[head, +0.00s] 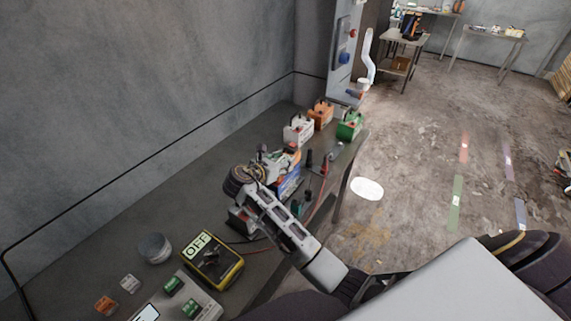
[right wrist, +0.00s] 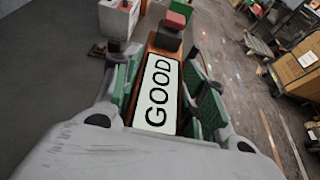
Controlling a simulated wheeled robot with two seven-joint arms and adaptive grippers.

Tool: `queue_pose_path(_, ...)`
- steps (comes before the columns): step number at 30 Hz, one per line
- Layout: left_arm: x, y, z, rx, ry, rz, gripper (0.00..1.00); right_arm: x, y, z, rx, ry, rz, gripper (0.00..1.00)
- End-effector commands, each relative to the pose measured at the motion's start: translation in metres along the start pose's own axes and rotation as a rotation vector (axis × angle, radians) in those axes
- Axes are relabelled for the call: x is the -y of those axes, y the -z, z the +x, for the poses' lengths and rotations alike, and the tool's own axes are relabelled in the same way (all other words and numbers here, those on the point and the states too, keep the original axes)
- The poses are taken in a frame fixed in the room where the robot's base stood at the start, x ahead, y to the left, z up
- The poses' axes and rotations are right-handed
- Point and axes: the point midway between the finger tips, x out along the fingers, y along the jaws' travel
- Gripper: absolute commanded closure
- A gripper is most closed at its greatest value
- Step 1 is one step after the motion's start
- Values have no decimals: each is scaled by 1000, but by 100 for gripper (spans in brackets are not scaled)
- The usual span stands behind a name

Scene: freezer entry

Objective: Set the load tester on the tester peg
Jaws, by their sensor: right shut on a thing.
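The load tester (right wrist: 158,88) is an orange-bodied device with a white screen reading GOOD, a black end and a red part at its far end. In the right wrist view it lies between the green-padded fingers of my right gripper (right wrist: 165,95), which is shut on it. In the head view my right gripper (head: 283,165) is above the grey bench, short of the batteries; the tester is mostly hidden there by the gripper. I cannot make out the tester peg clearly in either view. My left gripper is not in view.
White (head: 298,130), orange (head: 320,114) and green (head: 350,126) batteries stand at the bench's far end. A yellow-edged meter reading OFF (head: 214,262) and a round grey container (head: 154,248) sit nearer. Cables and dark tools lie beside the gripper. Open floor (head: 420,150) is at right.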

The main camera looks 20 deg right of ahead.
Motion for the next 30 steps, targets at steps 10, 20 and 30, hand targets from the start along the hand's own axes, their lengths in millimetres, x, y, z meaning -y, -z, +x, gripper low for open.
queue_pose_path(10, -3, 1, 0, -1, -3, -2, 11, -1, -3, -1, 4, -2, 3, 100)
queue_pose_path(20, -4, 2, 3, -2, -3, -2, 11, -1, -21, -8, 4, -2, 5, 100)
queue_pose_path(30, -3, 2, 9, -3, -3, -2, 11, -1, -65, -26, 5, -2, 7, 100)
